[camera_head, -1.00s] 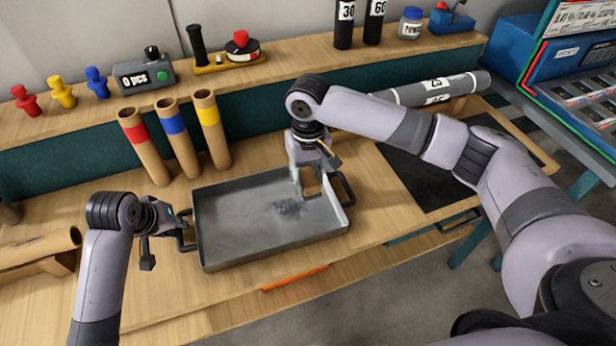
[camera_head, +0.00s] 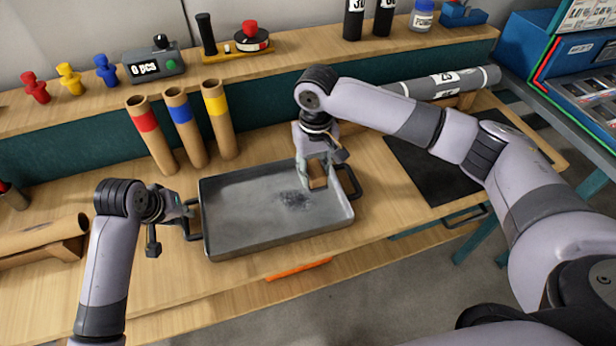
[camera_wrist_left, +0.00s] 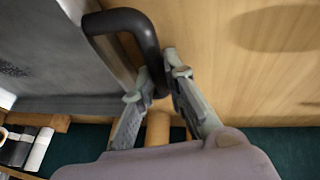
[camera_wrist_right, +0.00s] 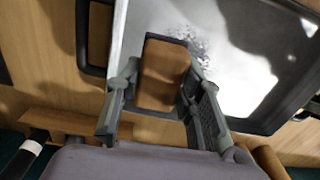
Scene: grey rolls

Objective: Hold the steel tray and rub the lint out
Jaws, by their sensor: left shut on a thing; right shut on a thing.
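The shallow grey steel tray (camera_head: 228,236) lies on the wooden bench. A dark patch of lint (camera_head: 294,199) lies on its floor, right of the middle, and also shows in the right wrist view (camera_wrist_right: 192,42). My left gripper (camera_head: 190,212) is shut on the tray's left black handle, which shows in the left wrist view (camera_wrist_left: 146,35). My right gripper (camera_head: 315,177) is shut on a brown block (camera_wrist_right: 163,75) over the tray's right back part, beside the lint. I cannot tell if the block touches the floor.
Three cardboard tubes with red, blue and yellow bands (camera_head: 184,125) stand behind the tray. A black mat (camera_head: 430,175) and a grey roll (camera_head: 450,83) lie to the right. Brown rolls (camera_head: 45,235) lie at the left. The tray sits near the bench's front edge.

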